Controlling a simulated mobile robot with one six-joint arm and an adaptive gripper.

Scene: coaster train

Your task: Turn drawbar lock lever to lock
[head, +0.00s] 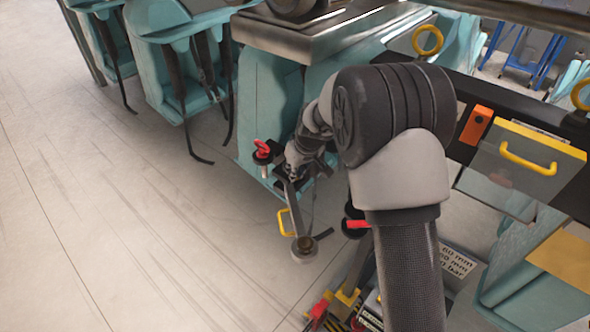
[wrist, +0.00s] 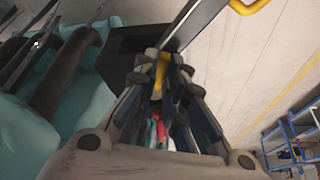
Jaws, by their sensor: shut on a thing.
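My gripper (head: 296,160) is low at the front of the teal car, beside the upper end of the metal drawbar (head: 292,205). In the wrist view its fingers (wrist: 163,72) close on a narrow yellow piece (wrist: 161,76), which looks like the lock lever; most of it is hidden by the fingers. The drawbar also shows in the wrist view (wrist: 196,22), running past the fingertips. It slopes down to a round end and has a yellow handle (head: 284,223) on its side. I cannot tell the lever's angle.
A red-topped knob (head: 262,149) stands just left of my gripper. Teal cars (head: 185,35) with dark bars stand behind. A second red handle (head: 356,223) and a panel with a yellow handle (head: 528,158) are at right. The floor (head: 110,200) at left is clear.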

